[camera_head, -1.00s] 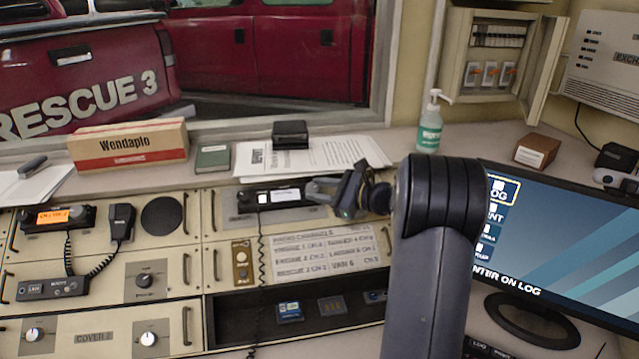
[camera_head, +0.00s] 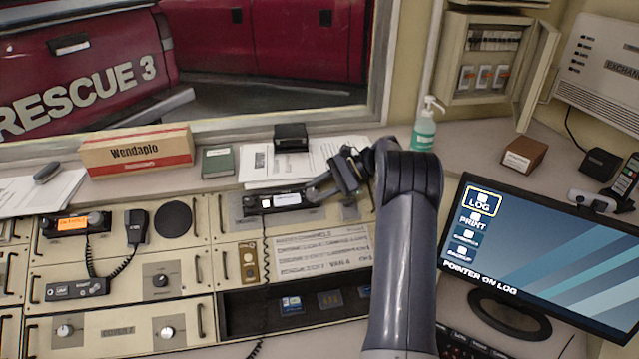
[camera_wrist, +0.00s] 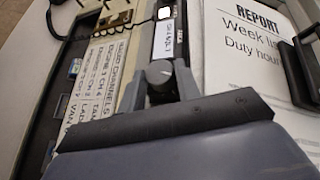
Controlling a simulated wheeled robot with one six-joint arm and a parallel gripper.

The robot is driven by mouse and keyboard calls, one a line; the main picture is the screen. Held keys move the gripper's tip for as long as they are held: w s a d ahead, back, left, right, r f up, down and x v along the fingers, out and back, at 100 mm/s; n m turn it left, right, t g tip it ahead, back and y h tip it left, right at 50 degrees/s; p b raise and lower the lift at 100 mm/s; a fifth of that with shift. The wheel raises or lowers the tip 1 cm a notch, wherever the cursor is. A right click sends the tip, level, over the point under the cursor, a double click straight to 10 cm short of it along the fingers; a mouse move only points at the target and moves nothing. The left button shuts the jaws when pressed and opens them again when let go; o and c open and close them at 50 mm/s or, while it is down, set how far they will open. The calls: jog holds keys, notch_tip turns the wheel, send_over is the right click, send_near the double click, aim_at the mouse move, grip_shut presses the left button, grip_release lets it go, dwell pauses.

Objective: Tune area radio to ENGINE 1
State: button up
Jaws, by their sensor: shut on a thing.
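The area radio (camera_head: 275,203) is a slim black unit with a small white display, set in the upper right of the beige console. Its display strip (camera_wrist: 168,40) shows small text in the wrist view, sideways and too small to read surely. My gripper (camera_head: 318,192) is at the radio's right end. In the wrist view, my gripper (camera_wrist: 160,84) is shut on a round grey knob (camera_wrist: 160,72), with one finger on each side. A channel list (camera_head: 322,252) lies below the radio and shows also in the wrist view (camera_wrist: 102,88); its lines are hard to read.
Papers (camera_head: 335,150) and a black box (camera_head: 291,137) lie on the ledge behind the radio. A second radio with an orange display (camera_head: 72,224) is at the left. A coiled cord hangs below the area radio. A monitor (camera_head: 540,262) stands at the right.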

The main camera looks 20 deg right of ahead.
jog(key=shift+n+g, duration=0.3)
dwell(0.4)
jog(key=o, duration=1)
jog(key=shift+c, duration=0.2)
jog(key=shift+f, duration=0.1)
